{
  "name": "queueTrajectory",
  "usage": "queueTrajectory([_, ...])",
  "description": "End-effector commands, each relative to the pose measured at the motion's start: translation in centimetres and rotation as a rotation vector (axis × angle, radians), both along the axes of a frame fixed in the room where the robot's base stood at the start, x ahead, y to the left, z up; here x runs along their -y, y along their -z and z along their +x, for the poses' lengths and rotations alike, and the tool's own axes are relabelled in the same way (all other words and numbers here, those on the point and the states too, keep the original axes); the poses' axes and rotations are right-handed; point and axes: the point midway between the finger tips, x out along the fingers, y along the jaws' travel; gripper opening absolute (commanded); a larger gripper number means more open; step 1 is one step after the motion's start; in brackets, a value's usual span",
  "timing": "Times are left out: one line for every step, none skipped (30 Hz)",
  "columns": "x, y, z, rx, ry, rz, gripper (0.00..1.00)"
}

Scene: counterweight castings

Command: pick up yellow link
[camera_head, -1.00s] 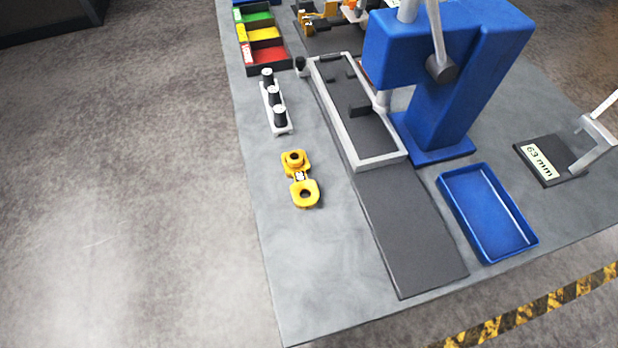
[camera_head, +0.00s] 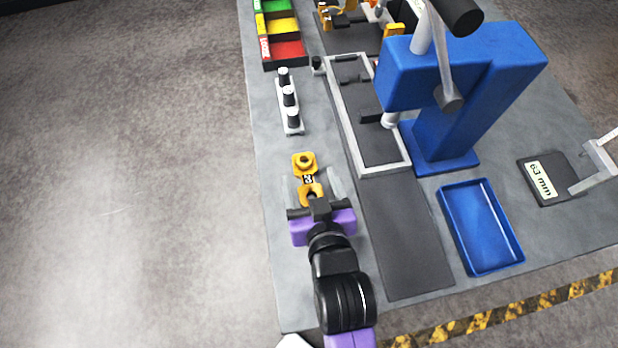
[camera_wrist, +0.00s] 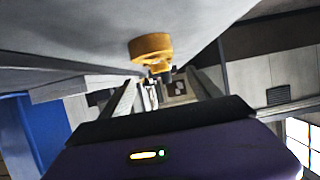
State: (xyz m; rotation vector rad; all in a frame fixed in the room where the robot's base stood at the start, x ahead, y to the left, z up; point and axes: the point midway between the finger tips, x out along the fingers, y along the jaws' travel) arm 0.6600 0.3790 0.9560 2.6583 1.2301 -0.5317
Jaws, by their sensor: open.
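The yellow link (camera_head: 304,165) lies on the grey table near its left edge, with a round eye at each end and a dark, marked middle. My gripper (camera_head: 314,183) is open, with its grey fingers on either side of the link's near end. Part of that near eye is hidden behind the gripper. In the wrist view the yellow link (camera_wrist: 151,48) shows ahead of my gripper (camera_wrist: 160,85), whose fingers are spread. I cannot tell whether the fingers touch the link.
A white rack with black knobs (camera_head: 290,121) stands behind the link. A grey frame fixture (camera_head: 395,167) and blue press (camera_head: 447,120) stand to the right, with a blue tray (camera_head: 461,229) nearer. Green, yellow and red bins (camera_head: 284,51) are at the back.

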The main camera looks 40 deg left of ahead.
Motion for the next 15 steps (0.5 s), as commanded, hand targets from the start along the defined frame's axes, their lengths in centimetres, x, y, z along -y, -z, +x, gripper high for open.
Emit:
queueTrajectory([-0.4, 0.2, 0.4, -0.001, 0.000, -0.001, 0.73])
queueTrajectory([-0.7, 0.3, 0.6, 0.000, 0.001, 0.000, 0.73])
queueTrajectory([-0.9, 0.4, 0.8, 0.000, 0.001, 0.000, 0.73])
queueTrajectory([-1.1, 0.6, 1.0, 0.000, 0.001, -0.001, 0.73])
queueTrajectory([-1.2, 0.6, 1.1, 0.001, 0.001, -0.001, 0.73])
queueTrajectory([-1.5, 0.7, 1.3, 0.002, 0.001, 0.000, 0.73])
queueTrajectory([-1.7, 0.8, 1.5, 0.001, 0.001, -0.001, 0.73])
queueTrajectory([-2.0, 0.9, 1.6, 0.002, 0.001, 0.000, 0.73])
queueTrajectory([-2.4, 1.1, 1.9, 0.000, 0.001, -0.002, 0.73])
queueTrajectory([-2.7, 1.2, 2.1, 0.002, 0.001, 0.000, 0.73])
queueTrajectory([-3.0, 1.4, 2.4, 0.002, 0.001, 0.000, 0.73])
queueTrajectory([-3.4, 1.6, 2.7, 0.000, 0.001, 0.000, 0.73])
queueTrajectory([-3.7, 1.8, 2.9, 0.001, 0.001, 0.001, 0.73])
queueTrajectory([-3.9, 2.0, 3.2, 0.001, 0.001, 0.001, 0.73])
queueTrajectory([-4.2, 2.2, 3.4, 0.002, 0.002, 0.001, 0.73])
